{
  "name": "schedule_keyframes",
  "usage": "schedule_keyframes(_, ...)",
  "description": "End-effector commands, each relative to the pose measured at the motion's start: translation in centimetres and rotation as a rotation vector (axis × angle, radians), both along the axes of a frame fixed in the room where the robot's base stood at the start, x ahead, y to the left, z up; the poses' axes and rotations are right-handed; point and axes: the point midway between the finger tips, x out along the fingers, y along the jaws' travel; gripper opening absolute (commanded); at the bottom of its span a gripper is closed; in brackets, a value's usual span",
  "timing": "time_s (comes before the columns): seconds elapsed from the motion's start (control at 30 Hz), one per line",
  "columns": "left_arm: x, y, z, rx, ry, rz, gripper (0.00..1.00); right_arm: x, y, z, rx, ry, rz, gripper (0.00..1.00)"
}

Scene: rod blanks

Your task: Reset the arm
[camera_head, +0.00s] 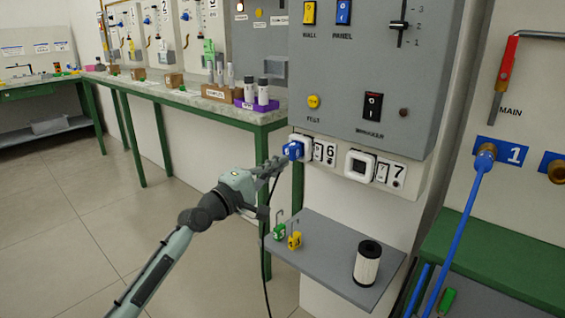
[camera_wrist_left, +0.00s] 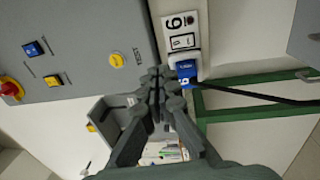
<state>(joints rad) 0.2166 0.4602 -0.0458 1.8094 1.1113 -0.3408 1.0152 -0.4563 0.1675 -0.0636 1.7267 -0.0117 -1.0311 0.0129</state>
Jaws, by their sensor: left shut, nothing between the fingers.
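My left arm comes in from the lower left in the head view. My left gripper (camera_head: 274,165) is shut and empty, at the lower left of the blue plug (camera_head: 292,150). The plug sits at the socket marked 6 (camera_head: 302,143) on the wall strip. In the left wrist view, the closed fingertips (camera_wrist_left: 160,73) show just left of the blue plug (camera_wrist_left: 186,70), and a black cable runs from the plug to the right. Whether the fingertips touch the plug is unclear. My right gripper is not in view.
A grey shelf (camera_head: 335,262) below the sockets holds green and yellow padlocks (camera_head: 294,240) and a white cylinder with a black top (camera_head: 367,263). A grey control panel (camera_head: 345,100) is above. A green-legged bench (camera_head: 190,92) stands behind. Open floor (camera_head: 90,210) lies left.

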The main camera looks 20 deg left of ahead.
Motion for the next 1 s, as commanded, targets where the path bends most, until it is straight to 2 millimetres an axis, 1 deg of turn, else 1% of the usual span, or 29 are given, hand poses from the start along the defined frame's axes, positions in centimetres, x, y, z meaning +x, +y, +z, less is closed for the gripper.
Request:
schedule_keyframes(0.33,0.0,0.0,-0.1,0.001,0.001,0.000,0.00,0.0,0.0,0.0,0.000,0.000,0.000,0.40)
schedule_keyframes(0.4,-0.1,-0.1,-0.9,0.021,0.011,0.002,0.00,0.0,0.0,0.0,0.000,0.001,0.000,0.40)
schedule_keyframes(0.47,-0.3,-0.3,-2.5,0.063,0.031,0.004,0.00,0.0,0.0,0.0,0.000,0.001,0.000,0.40)
schedule_keyframes(0.57,-1.2,-0.9,-7.5,0.199,0.094,0.006,0.00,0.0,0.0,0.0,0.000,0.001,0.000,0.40)
schedule_keyframes(0.6,-1.9,-1.2,-10.2,0.272,0.128,0.003,0.00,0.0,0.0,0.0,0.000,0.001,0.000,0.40)
schedule_keyframes(0.67,-3.2,-1.5,-14.6,0.397,0.185,-0.008,0.00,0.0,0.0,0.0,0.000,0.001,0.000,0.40)
schedule_keyframes(0.7,-4.3,-1.7,-17.5,0.485,0.224,-0.020,0.00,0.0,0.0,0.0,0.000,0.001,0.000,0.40)
schedule_keyframes(0.77,-6.2,-1.8,-21.7,0.612,0.279,-0.044,0.00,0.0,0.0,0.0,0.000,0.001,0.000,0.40)
schedule_keyframes(0.8,-7.6,-1.9,-24.4,0.695,0.318,-0.064,0.00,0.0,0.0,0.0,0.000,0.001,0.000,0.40)
schedule_keyframes(0.87,-10.0,-1.8,-28.5,0.818,0.377,-0.104,0.00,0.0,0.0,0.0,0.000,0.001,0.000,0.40)
schedule_keyframes(0.9,-11.7,-1.8,-31.1,0.899,0.416,-0.134,0.00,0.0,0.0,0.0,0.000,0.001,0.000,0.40)
schedule_keyframes(0.97,-14.6,-1.6,-34.7,1.016,0.473,-0.187,0.00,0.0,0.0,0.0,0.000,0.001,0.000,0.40)
schedule_keyframes(1.0,-16.7,-1.4,-37.0,1.094,0.511,-0.227,0.00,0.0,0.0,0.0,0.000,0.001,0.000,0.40)
